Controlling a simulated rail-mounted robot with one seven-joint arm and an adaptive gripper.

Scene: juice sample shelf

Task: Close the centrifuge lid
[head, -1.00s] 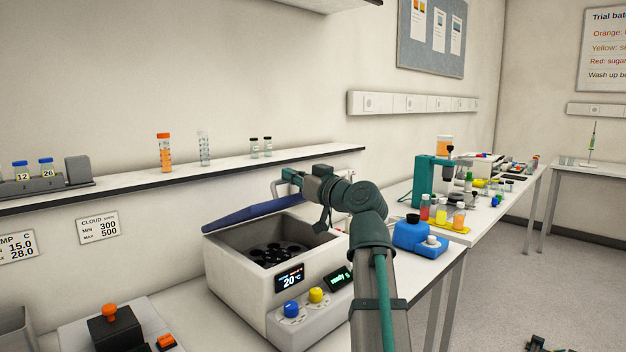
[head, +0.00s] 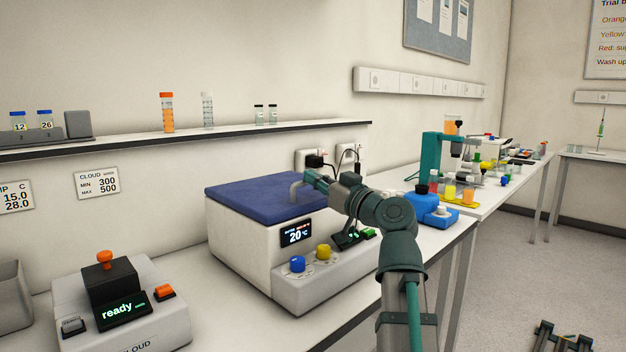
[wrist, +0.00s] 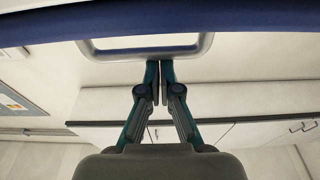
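The centrifuge (head: 240,245) is a white box with a lit display reading 20 °C. Its blue lid (head: 262,194) lies over the top and looks flat, covering the rotor chamber; any small gap at the rim is hard to tell. A grey loop handle (head: 296,190) stands at the lid's front right. My gripper (head: 312,178) is at this handle. In the wrist view the fingertips of my gripper (wrist: 160,64) are together, against or just beside the long bar of the handle (wrist: 112,51), with nothing visible between them. The blue lid edge (wrist: 230,17) runs across the top there.
The front panel has a blue knob (head: 297,264) and a yellow knob (head: 323,252). A blue device (head: 428,208) and colored sample vials stand to the right. A cloud meter (head: 125,310) is at front left. A wall shelf (head: 200,137) runs behind.

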